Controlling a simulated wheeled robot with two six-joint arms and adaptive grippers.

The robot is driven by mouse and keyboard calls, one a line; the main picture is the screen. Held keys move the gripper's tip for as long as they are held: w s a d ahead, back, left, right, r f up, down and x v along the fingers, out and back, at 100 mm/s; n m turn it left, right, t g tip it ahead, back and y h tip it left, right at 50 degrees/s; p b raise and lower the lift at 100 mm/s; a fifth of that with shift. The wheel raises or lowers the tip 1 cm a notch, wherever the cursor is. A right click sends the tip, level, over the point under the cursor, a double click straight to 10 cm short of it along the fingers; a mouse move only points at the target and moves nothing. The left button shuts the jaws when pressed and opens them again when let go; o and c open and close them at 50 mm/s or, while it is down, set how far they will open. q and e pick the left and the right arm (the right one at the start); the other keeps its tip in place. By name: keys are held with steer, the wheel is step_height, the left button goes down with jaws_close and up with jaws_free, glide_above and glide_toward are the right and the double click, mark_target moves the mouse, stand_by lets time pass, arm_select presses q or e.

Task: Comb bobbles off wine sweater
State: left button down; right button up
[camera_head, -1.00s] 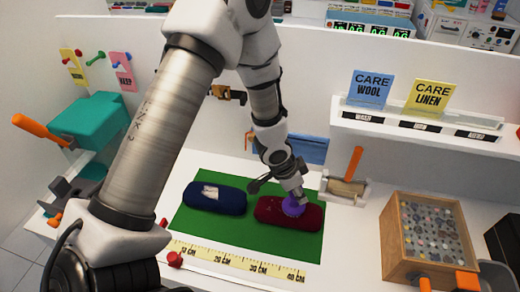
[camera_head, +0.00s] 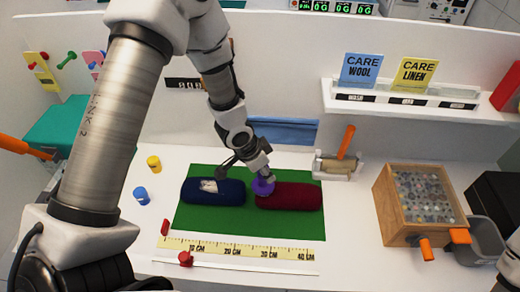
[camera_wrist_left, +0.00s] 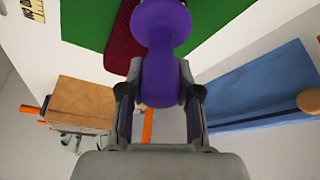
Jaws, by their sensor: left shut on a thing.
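The wine sweater (camera_head: 292,196), a folded dark red roll, lies on the right half of the green mat (camera_head: 250,229). It shows partly in the left wrist view (camera_wrist_left: 120,42), behind the tool. My left gripper (camera_head: 267,175) is shut on a purple round-headed tool (camera_head: 263,187), which also fills the middle of the left wrist view (camera_wrist_left: 160,65). The tool's head is at the sweater's left end; I cannot tell whether it touches the cloth. No bobbles can be made out at this size. My right gripper is not in view.
A navy folded roll (camera_head: 228,195) with a pale label lies close left of the tool. A measuring strip (camera_head: 235,250) runs along the mat's front. A holder with an orange-handled tool (camera_head: 346,142) and a wooden box (camera_head: 392,222) stand to the right. A shelf (camera_head: 420,112) overhangs behind.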

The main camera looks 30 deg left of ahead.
arm_select(q)
step_height(320, 180, up, 2)
steer(key=shift+w+r+p, duration=0.1)
steer(key=shift+p, duration=0.25)
steer(key=shift+d+r+p, duration=0.35)
steer(key=shift+r+p, duration=0.35)
steer(key=shift+r, duration=0.05)
steer(key=shift+r+p, duration=0.35)
steer(key=shift+a+r+p, duration=0.25)
steer(key=shift+r+p, duration=0.8)
steer(key=shift+r, duration=0.05)
steer(key=shift+d+r, duration=0.1)
steer(key=shift+r, duration=0.2)
